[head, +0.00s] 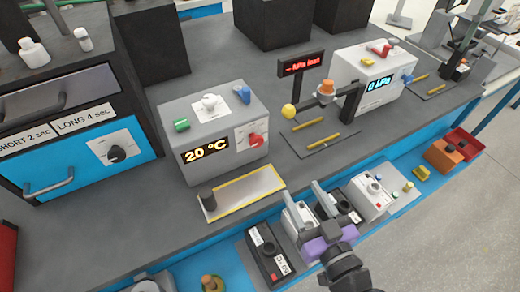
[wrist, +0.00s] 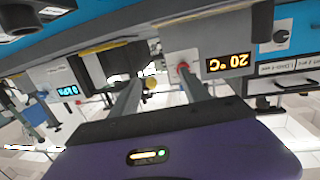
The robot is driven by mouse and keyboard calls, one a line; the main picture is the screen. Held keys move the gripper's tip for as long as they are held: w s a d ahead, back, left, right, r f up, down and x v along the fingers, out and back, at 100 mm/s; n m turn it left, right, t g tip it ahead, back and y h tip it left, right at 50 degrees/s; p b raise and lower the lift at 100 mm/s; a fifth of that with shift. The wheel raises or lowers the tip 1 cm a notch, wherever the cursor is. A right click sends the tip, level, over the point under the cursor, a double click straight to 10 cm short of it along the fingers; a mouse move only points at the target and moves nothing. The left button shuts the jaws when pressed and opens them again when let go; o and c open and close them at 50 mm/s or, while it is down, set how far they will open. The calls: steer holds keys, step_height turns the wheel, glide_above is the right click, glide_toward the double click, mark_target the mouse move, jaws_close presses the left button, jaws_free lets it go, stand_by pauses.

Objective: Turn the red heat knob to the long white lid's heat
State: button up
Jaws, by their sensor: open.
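The red heat knob (head: 255,140) is on the front of a white box, over a small dial plate. The box's display (head: 205,150) reads 20 °C in orange. In the wrist view the red knob (wrist: 183,68) shows near the tip of the right finger, and the display (wrist: 229,63) is upside down. My gripper (head: 307,192), with a purple body, is open and empty. It is in front of and to the right of the knob, apart from it. I cannot tell which part is the long white lid.
A pale plate with a yellow border (head: 245,194) and a dark cylinder lies before the box. Small devices (head: 270,255) line the front shelf around my gripper. A yellow ball on an arm (head: 289,111) stands right of the box. A blue cabinet (head: 110,165) is at left.

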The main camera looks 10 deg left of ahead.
mark_target(258, 143)
steer(key=shift+w+a+r+n+y+p, duration=0.2)
steer(key=shift+w+a+r+y, duration=0.3)
steer(key=shift+w+a, duration=1.35)
steer(key=shift+w+a+r+n+y+p, duration=0.15)
steer(key=shift+w+a+r+n+y, duration=0.35)
steer(key=shift+w+a, duration=1.35)
steer(key=shift+w+a+r+n+y+p, duration=0.25)
steer(key=shift+w+a+r, duration=0.4)
steer(key=shift+w+a, duration=1.2)
jaws_close()
